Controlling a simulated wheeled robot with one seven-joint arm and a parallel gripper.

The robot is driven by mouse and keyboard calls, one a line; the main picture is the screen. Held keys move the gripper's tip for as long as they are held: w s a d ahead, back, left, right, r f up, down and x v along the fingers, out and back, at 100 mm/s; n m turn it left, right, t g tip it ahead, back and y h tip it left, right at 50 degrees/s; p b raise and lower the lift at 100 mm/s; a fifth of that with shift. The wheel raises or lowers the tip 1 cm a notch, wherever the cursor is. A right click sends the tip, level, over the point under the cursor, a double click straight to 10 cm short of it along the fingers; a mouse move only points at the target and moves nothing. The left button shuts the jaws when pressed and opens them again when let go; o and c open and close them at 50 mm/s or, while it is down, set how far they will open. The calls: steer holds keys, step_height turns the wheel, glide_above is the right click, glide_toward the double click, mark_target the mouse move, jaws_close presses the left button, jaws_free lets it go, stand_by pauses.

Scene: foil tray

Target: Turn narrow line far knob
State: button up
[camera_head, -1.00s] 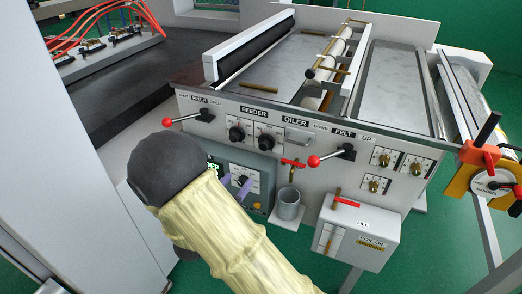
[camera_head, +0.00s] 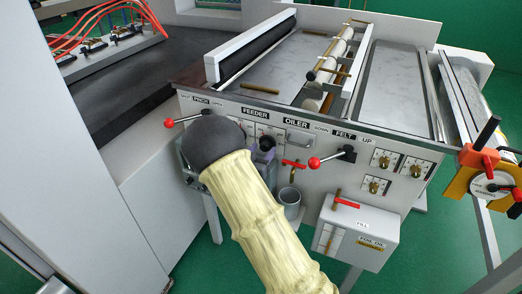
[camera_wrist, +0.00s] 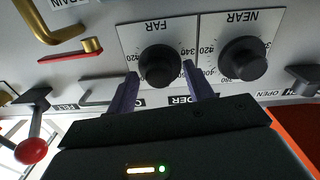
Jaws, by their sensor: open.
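The black far knob (camera_wrist: 160,66) sits on a white plate marked FAR, which appears upside down in the wrist view. Its twin, the near knob (camera_wrist: 243,58), is on the adjoining plate to the right. My gripper (camera_wrist: 160,72) is open, with one purple finger on each side of the far knob. I cannot tell whether the fingers touch it. In the head view my gripper (camera_head: 265,148) is at the front panel under the FEEDER label, and my arm hides most of the feeder knobs.
A red-balled lever (camera_head: 314,162) is right of my gripper, and another red-balled lever (camera_head: 170,122) is left. A red-handled valve (camera_wrist: 92,46) and a metal handle (camera_wrist: 100,90) are near the far plate. A grey cup (camera_head: 289,204) stands below.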

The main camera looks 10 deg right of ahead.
steer(key=shift+d, duration=0.25)
steer(key=shift+a, duration=0.1)
steer(key=shift+c, duration=0.2)
steer(key=c, duration=0.9)
steer(key=shift+c, duration=0.2)
